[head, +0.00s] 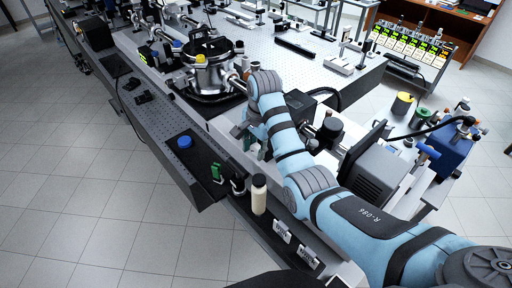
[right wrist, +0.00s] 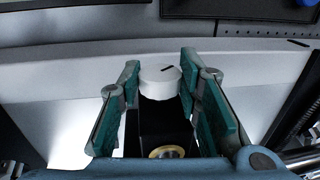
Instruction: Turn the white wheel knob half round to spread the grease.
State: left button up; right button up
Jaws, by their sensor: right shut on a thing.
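The white wheel knob (right wrist: 158,82) sits between the green-padded fingers of my right gripper (right wrist: 160,92) in the right wrist view. It has a short dark mark on its face, slanting up to the right. The fingers are shut on its two sides. Below it in that view is a black block (right wrist: 155,125) with a brass-coloured ring (right wrist: 166,152). In the head view my right gripper (head: 246,132) is low beside the bench, and my own arm hides most of the knob. My left gripper is not in view.
A steel vacuum chamber (head: 207,72) stands on the optical table (head: 290,68) behind the gripper. A dark shelf (head: 197,165) holds a blue cap (head: 184,142) and a green item (head: 216,172). A cream bottle (head: 258,198) stands close to my arm. The floor at left is clear.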

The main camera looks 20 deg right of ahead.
jog(key=shift+w+g+h, duration=0.1)
jog(key=shift+g+h, duration=0.3)
jog(key=shift+g, duration=0.6)
jog(key=o, duration=1.1)
jog(key=shift+o, duration=0.2)
